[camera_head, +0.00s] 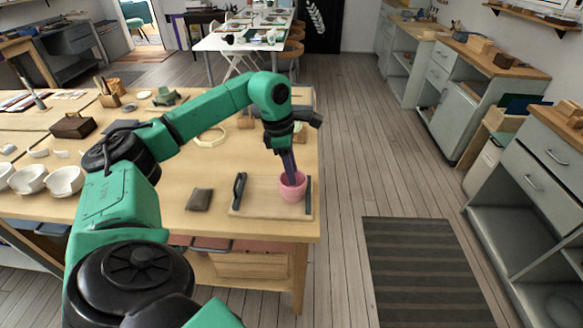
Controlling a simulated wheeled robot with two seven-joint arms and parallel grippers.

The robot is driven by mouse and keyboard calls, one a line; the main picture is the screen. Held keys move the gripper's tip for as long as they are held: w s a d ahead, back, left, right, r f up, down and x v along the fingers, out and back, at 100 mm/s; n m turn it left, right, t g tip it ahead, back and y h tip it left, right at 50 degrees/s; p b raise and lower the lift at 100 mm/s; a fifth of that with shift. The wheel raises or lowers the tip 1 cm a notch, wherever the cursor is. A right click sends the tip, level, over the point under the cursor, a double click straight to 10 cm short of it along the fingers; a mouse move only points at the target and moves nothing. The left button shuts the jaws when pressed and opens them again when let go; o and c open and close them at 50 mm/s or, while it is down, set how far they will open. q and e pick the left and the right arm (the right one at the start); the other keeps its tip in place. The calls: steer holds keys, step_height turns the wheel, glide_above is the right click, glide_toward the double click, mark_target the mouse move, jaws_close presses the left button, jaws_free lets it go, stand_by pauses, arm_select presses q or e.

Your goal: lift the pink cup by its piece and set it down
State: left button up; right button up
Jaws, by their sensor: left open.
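The pink cup (293,190) stands upright on a pale board with dark handles (262,207), near the right front corner of the wooden table (170,207). My left gripper (289,172) points down at the cup from above. Its fingers are at the cup's rim and seem to reach inside or across it; I cannot tell which. The fingers are open. The cup's far rim is partly hidden behind the fingers. I cannot make out a separate piece on the cup. My right gripper is not in view.
A small dark pouch (199,199) lies left of the board. White bowls (65,181) stand at the table's left. A pale ring (210,136) and a brown box (73,125) lie farther back. The floor right of the table is clear, with a striped mat (424,270).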

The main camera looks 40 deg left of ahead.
mark_target(293, 188)
arm_select(q)
step_height(293, 188, down, 2)
steer(key=shift+f+b, duration=0.15)
steer(key=shift+b, duration=0.55)
steer(key=shift+d+f+b, duration=0.1)
steer(key=shift+f+b, duration=1)
steer(key=shift+f, duration=0.7)
jaws_close()
